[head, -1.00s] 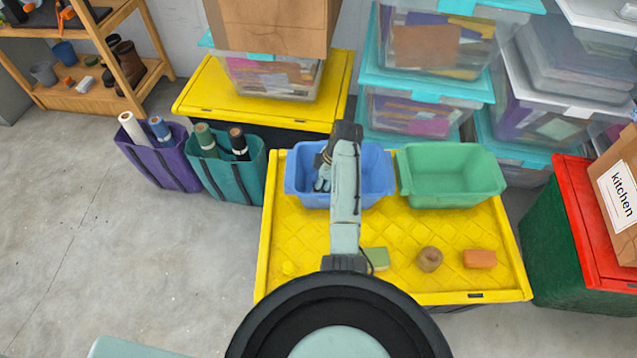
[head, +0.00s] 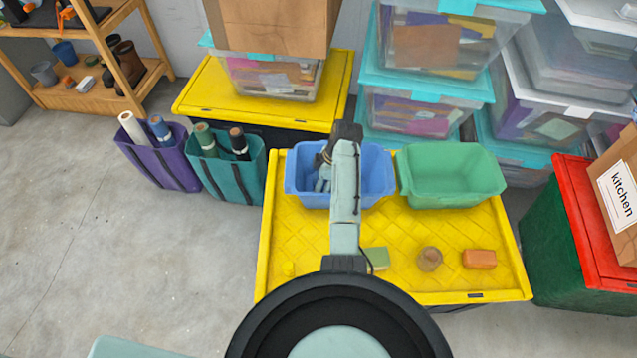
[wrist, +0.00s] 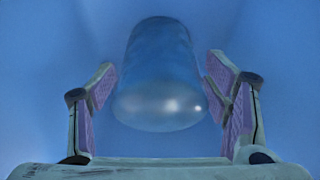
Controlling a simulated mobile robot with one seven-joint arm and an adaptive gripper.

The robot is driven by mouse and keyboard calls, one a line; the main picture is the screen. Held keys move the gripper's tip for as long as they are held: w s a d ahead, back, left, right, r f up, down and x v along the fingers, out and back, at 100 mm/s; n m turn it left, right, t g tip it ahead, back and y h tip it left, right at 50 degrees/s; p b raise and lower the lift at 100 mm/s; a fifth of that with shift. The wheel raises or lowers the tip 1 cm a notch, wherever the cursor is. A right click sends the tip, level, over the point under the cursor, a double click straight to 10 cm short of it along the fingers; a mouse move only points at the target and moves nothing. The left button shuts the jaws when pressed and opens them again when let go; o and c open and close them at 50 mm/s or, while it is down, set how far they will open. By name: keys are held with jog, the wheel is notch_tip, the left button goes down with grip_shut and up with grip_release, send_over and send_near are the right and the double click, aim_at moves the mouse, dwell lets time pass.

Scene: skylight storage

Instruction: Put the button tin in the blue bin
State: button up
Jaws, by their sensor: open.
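The blue bin (head: 375,183) stands at the back of the yellow lid, left of the green bin. My gripper (head: 322,181) reaches down into the blue bin's left part, partly hidden by my arm in the head view. In the wrist view my gripper (wrist: 160,97) is open, with its two fingers apart at either side of a smooth, rounded cylinder (wrist: 158,80). Blue bin surface (wrist: 265,50) fills the background there. The cylinder looks like the button tin inside the bin, tinted blue, but I cannot be sure. A gap shows between it and each finger.
A green bin (head: 452,175) stands close to the right of the blue bin. A green block (head: 377,258), a brown round object (head: 430,259) and an orange block (head: 479,259) lie along the front of the yellow lid (head: 300,235). Stacked clear boxes (head: 425,110) stand behind.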

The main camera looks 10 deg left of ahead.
jog(key=shift+r+p, duration=3.85)
jog(key=shift+r, duration=0.65)
jog(key=v, duration=1.2)
